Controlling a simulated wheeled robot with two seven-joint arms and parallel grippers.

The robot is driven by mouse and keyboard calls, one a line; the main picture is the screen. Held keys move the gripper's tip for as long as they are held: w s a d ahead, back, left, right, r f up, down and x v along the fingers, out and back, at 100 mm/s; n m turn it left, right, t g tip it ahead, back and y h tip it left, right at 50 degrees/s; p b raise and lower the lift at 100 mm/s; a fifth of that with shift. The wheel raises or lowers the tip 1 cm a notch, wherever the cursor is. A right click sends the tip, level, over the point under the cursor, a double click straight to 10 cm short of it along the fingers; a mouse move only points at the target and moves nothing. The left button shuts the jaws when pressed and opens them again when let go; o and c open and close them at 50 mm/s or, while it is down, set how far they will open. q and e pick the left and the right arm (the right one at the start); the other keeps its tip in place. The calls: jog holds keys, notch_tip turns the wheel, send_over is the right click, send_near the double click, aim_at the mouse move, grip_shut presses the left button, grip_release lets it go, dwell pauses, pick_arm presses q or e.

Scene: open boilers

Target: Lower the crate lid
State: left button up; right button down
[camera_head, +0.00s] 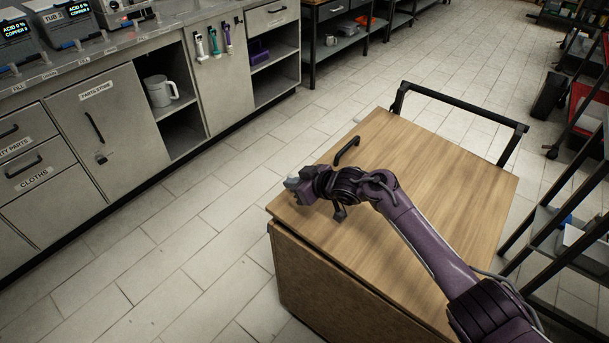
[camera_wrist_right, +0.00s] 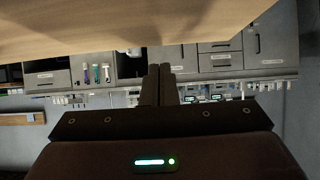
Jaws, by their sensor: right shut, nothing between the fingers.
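The crate lid (camera_head: 430,190) is a light wooden panel with a black handle (camera_head: 346,151) near its left edge. It lies over the brown crate (camera_head: 335,290), looking flat or nearly so. A thin dark line runs between lid and crate along the near edge; I cannot tell whether the lid is fully seated. My right gripper (camera_head: 297,188) is over the lid's left corner, shut and empty, apart from the handle. In the right wrist view its fingers (camera_wrist_right: 160,72) are together, and the lid's wood (camera_wrist_right: 130,25) fills the top. My left gripper is not in view.
A black push bar (camera_head: 460,105) stands at the far end of the crate. Grey cabinets (camera_head: 115,130) with a counter line the left. Black shelving (camera_head: 575,235) stands close on the right. The tiled floor between crate and cabinets is clear.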

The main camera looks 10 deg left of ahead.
notch_tip(320, 180, up, 4)
jog(key=p, duration=0.2)
jog(key=shift+d+f+p, duration=0.1)
jog(key=shift+d+p, duration=0.05)
jog(key=shift+p, duration=0.2)
jog(key=r+v, duration=0.1)
jog(key=v, duration=0.8)
jog(key=shift+r, duration=0.2)
jog(key=shift+s, duration=0.15)
